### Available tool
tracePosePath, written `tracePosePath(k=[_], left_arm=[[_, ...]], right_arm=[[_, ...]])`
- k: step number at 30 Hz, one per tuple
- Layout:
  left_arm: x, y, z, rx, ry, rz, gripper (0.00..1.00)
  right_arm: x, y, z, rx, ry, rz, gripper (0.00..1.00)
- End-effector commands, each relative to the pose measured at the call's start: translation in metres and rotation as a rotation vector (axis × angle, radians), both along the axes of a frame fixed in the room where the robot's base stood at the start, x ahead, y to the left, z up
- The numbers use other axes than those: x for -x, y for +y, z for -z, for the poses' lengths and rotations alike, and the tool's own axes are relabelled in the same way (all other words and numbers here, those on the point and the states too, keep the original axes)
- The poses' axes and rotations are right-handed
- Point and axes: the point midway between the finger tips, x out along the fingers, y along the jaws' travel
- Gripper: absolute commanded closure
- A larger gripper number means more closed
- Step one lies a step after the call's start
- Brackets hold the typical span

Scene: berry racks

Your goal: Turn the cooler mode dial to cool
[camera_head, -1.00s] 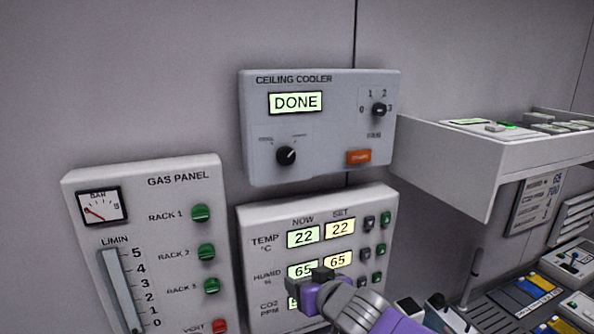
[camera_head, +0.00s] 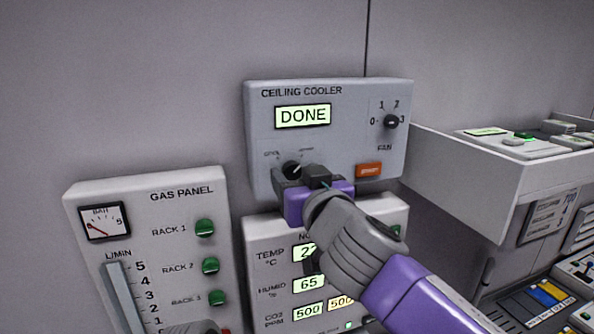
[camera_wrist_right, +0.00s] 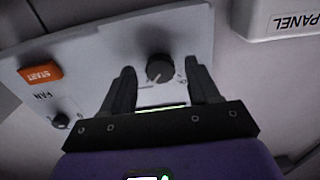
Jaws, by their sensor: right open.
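The ceiling cooler panel (camera_head: 345,100) is on the wall, with its display reading DONE. Its black mode dial (camera_head: 291,167) sits at the panel's lower left, partly covered by my right gripper (camera_head: 302,174). The dial's pale mark points to the upper right; the small labels above it are too blurred to read surely. In the right wrist view the dial (camera_wrist_right: 160,68) shows between the two open fingers of my right gripper (camera_wrist_right: 164,75), with a gap on both sides.
The fan knob (camera_head: 391,121) and orange start button (camera_head: 369,170) are on the same panel, right of my gripper. The climate panel (camera_head: 256,232) is below, the gas panel (camera_head: 137,205) lower left. A white shelf (camera_head: 470,170) juts out at right.

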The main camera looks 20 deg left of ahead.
Motion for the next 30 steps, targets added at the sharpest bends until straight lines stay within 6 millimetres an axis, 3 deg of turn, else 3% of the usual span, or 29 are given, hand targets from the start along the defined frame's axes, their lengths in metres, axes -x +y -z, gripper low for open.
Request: tracePosePath(k=[10,21,30], left_arm=[[0.0000,0.0000,-0.0012,0.000,0.000,0.000,0.57],[0.0000,0.0000,-0.0012,0.000,0.000,0.000,0.57],[-0.0001,0.0000,0.0002,0.000,0.000,0.000,0.57]], right_arm=[[-0.0039,0.0026,0.0010,0.000,0.001,0.000,0.41],[-0.0037,0.0026,0.0009,0.001,0.001,0.000,0.95],[-0.0036,0.0025,0.0010,0.035,-0.023,0.000,0.95]])
